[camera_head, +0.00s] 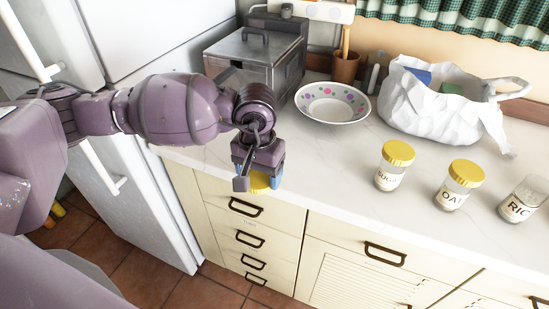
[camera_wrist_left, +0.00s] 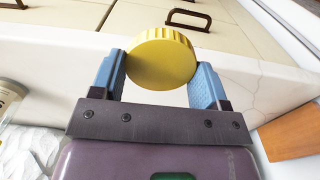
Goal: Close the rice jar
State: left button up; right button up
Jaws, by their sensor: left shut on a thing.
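The rice jar (camera_head: 521,202) stands at the right edge of the counter in the head view, clear glass with pale contents and no lid on it. My left gripper (camera_head: 260,181) is in front of the counter's edge, above the drawers, well to the left of the jar. It is shut on a yellow lid (camera_head: 259,183). In the left wrist view the round ribbed yellow lid (camera_wrist_left: 161,59) sits between the blue fingertips of the left gripper (camera_wrist_left: 162,75). My right gripper is in neither view.
A sugar jar (camera_head: 392,165) and an oats jar (camera_head: 459,184), both with yellow lids, stand left of the rice jar. Behind are a dotted bowl (camera_head: 332,103), a white bag (camera_head: 437,103) and a metal bread box (camera_head: 255,60). The counter (camera_head: 320,165) left of the jars is clear.

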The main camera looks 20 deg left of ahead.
aim_at(533, 190)
jog(key=z, duration=1.5)
jog(key=k+j, duration=1.1)
